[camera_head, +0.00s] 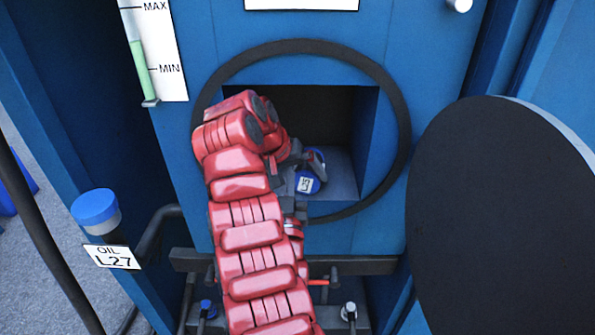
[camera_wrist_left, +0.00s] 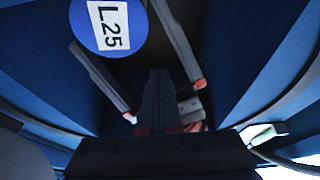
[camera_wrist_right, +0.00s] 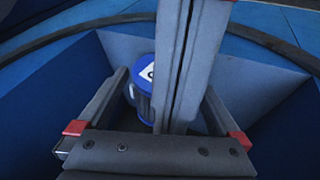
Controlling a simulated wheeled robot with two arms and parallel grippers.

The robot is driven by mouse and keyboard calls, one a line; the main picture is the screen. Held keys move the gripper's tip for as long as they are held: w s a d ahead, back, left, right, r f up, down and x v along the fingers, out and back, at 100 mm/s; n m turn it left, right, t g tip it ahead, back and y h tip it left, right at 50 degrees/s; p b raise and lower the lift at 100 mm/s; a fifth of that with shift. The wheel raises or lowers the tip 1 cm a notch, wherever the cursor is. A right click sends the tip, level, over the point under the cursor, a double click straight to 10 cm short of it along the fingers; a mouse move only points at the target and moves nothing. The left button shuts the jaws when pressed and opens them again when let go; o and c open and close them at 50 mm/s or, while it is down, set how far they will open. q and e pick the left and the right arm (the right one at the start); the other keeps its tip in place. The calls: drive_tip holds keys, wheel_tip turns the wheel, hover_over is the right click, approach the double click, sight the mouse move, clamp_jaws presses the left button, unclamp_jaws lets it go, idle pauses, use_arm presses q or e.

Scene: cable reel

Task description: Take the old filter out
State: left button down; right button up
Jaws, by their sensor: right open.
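The old filter, with a blue cap labelled L25 (camera_head: 307,184), sits inside the square opening in the blue panel. Its cap is close in the left wrist view (camera_wrist_left: 105,25). In the right wrist view the filter (camera_wrist_right: 143,88) shows between my spread right fingers, partly covered by a long grey bar. My right gripper (camera_head: 308,160) is open at the opening, beside the filter; I cannot tell whether it touches it. My left gripper (camera_wrist_left: 160,75) looks shut with nothing between its fingers, close to the filter and the right fingers.
A black ring (camera_head: 400,110) surrounds the opening. A large black round cover (camera_head: 500,220) stands at the right. A blue-capped oil port (camera_head: 97,210) with an L27 label and a level gauge (camera_head: 140,60) are at the left. Pipes and a dark rail (camera_head: 360,265) lie below.

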drive_tip(key=c, duration=1.5)
drive_tip(key=shift+c, duration=0.3)
use_arm(q)
drive_tip(key=shift+r, duration=0.6)
drive_tip(key=v, duration=0.8)
